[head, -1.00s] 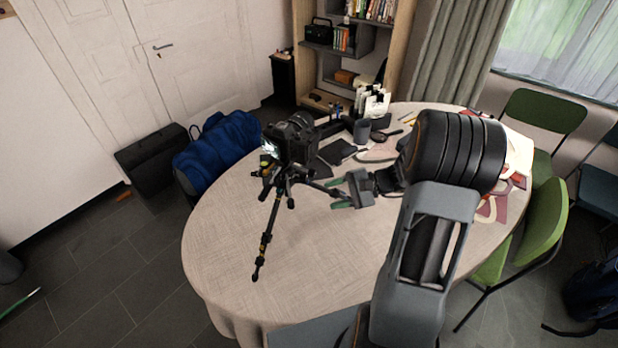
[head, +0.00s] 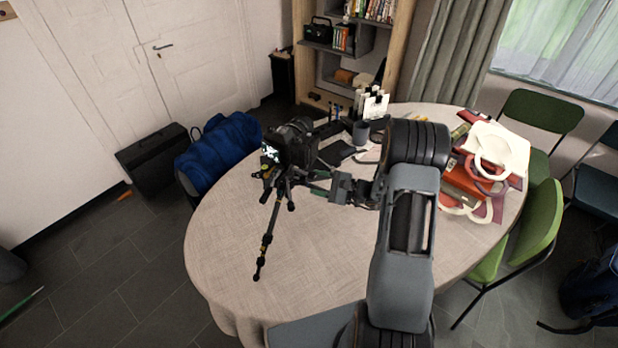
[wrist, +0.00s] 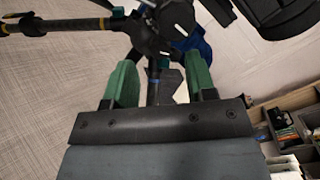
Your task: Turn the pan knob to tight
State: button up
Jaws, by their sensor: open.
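A black camera (head: 290,145) sits on a small black tripod (head: 268,230) with yellow bands, which stands on the round table. My gripper (head: 318,184) has green fingers and is just right of the tripod head. In the wrist view, my gripper (wrist: 160,80) is open, with the fingers apart. A dark post of the tripod (wrist: 154,88) with a blue ring shows between them. The black tripod head (wrist: 165,30) with white marks lies just beyond the fingertips. I cannot tell for sure which part is the pan knob, or whether a finger touches it.
The table (head: 230,250) is clear at the front left. Bags and red boxes (head: 470,185) lie on its right side. A grey cup (head: 361,133) and dark items stand behind the gripper. A blue bag (head: 222,145) is beyond the left edge.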

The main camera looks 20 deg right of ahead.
jog(key=shift+p+x, duration=0.3)
jog(key=shift+x, duration=1.4)
jog(key=c, duration=0.9)
jog(key=shift+m, duration=1.6)
jog(key=shift+c, duration=0.2)
jog(key=o, duration=0.9)
jog(key=shift+o, duration=0.2)
jog(key=b+v, duration=0.3)
jog(key=v, duration=1.1)
